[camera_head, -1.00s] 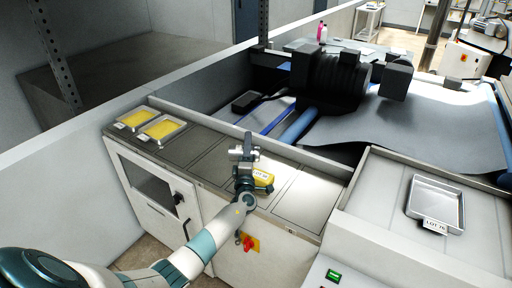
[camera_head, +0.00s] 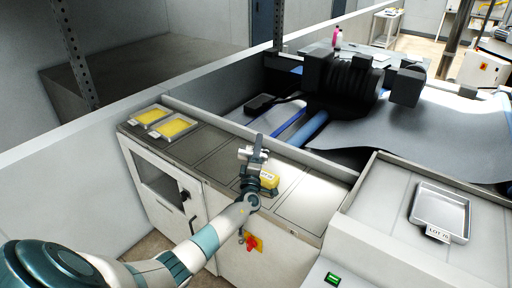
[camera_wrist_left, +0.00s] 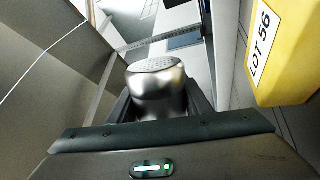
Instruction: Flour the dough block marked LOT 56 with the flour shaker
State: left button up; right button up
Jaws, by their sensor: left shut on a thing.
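The yellow dough block (camera_head: 270,181) sits on the counter, and its LOT 56 label is readable on the block in the left wrist view (camera_wrist_left: 290,60). My left gripper (camera_head: 252,156) is just beyond and to the left of the block in the head view. It is shut on the silver flour shaker (camera_wrist_left: 155,85), whose perforated top shows between the fingers. The shaker also shows small in the head view (camera_head: 244,154). The gripper and shaker appear apart from the block. I cannot tell the shaker's exact tilt. My right gripper is not in view.
Two trays with yellow contents (camera_head: 175,128) stand at the counter's left end. A metal tray labelled LOT 76 (camera_head: 440,212) lies on the raised surface at right. The dark roller machine (camera_head: 345,80) is behind the counter. A red knob (camera_head: 251,243) is on the counter front.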

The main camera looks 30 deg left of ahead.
pick_arm(q)
jog(key=shift+w+d, duration=0.35)
jog(key=shift+d, duration=0.35)
jog(key=shift+a, duration=0.1)
jog(key=s+a, duration=0.1)
jog(key=a, duration=0.1)
jog(key=s+a, duration=0.1)
jog(key=shift+a, duration=0.4)
jog(key=d, duration=0.1)
jog(key=w+d, duration=0.2)
jog(key=d, duration=0.1)
jog(key=shift+p, duration=0.3)
